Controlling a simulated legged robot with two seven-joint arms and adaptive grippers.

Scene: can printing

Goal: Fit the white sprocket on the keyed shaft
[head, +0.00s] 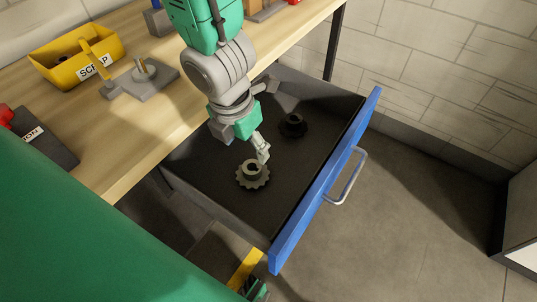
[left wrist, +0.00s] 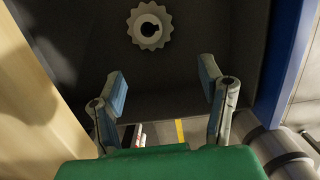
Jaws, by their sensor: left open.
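The white sprocket (head: 243,183), a pale toothed ring with a raised hub, lies flat on the drawer floor. In the left wrist view the sprocket (left wrist: 136,29) shows its notched bore, beyond the fingertips and apart from them. My left gripper (head: 250,146) is open and empty above the sprocket, inside the drawer area. Its spread fingers (left wrist: 161,92) also show in the left wrist view. The keyed shaft (head: 141,68) stands upright on a grey base plate (head: 159,82) on the wooden bench.
The grey drawer is open, with a blue front (head: 322,186) and a silver handle (head: 347,178). A dark sprocket (head: 293,124) lies farther back in it. A yellow scrap bin (head: 56,72) stands on the bench (head: 130,137) left of the shaft. The drawer walls surround my gripper.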

